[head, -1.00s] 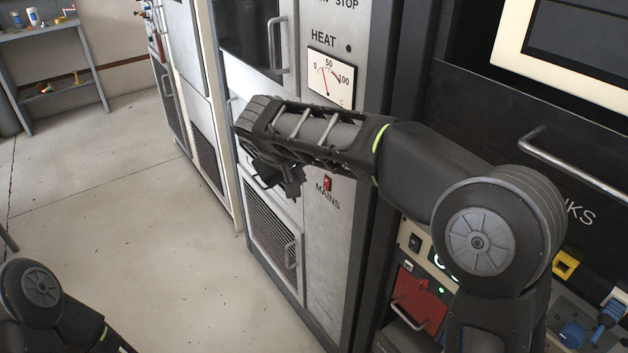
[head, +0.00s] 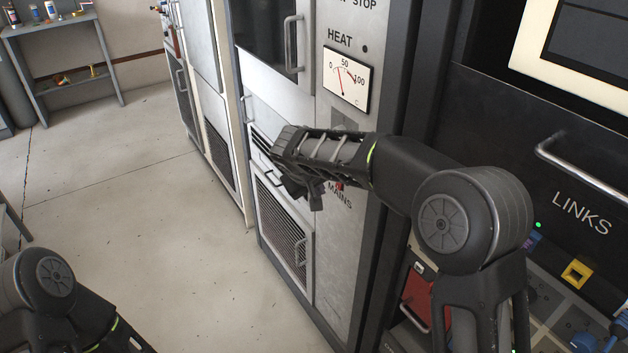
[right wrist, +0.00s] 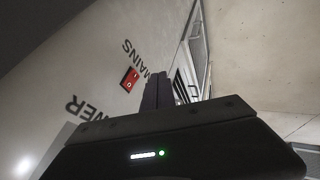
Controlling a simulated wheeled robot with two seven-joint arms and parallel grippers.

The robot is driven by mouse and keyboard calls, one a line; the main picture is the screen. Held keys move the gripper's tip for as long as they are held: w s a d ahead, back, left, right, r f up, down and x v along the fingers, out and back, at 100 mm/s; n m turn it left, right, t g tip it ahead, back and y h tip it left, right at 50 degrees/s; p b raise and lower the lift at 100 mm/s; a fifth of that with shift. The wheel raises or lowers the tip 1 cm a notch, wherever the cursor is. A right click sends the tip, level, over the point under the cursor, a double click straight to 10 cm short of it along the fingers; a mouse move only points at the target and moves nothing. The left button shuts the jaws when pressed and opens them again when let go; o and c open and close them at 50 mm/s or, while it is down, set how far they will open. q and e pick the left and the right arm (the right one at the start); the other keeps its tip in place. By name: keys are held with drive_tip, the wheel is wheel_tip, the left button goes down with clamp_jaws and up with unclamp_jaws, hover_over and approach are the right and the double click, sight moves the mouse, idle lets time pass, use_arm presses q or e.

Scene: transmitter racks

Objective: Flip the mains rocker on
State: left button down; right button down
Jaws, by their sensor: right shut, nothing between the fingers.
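The mains rocker (head: 339,186) is a small red switch on the pale cabinet panel, just above the word MAINS. In the head view my right forearm partly covers it. In the right wrist view the red rocker (right wrist: 130,79) shows whole, with white marks, beside the upside-down MAINS lettering. I cannot tell which way it is tipped. My right gripper (head: 316,200) is shut and empty, pointing down, left of the rocker in the head view. Its dark fingers (right wrist: 158,92) appear right of the rocker in the wrist view, with a gap in the picture. My left gripper is out of view.
Above the rocker is the HEAT gauge (head: 346,80). The LINKS rack (head: 560,170) with a protruding handle stands right. Open floor (head: 150,240) lies left, with a shelf bench (head: 65,60) behind.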

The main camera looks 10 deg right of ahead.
drive_tip(key=d, duration=0.1)
drive_tip(key=w+d, duration=0.1)
drive_tip(key=d, duration=0.1)
drive_tip(key=shift+w+d+f+p, duration=0.35)
drive_tip(key=shift+d+p, duration=0.05)
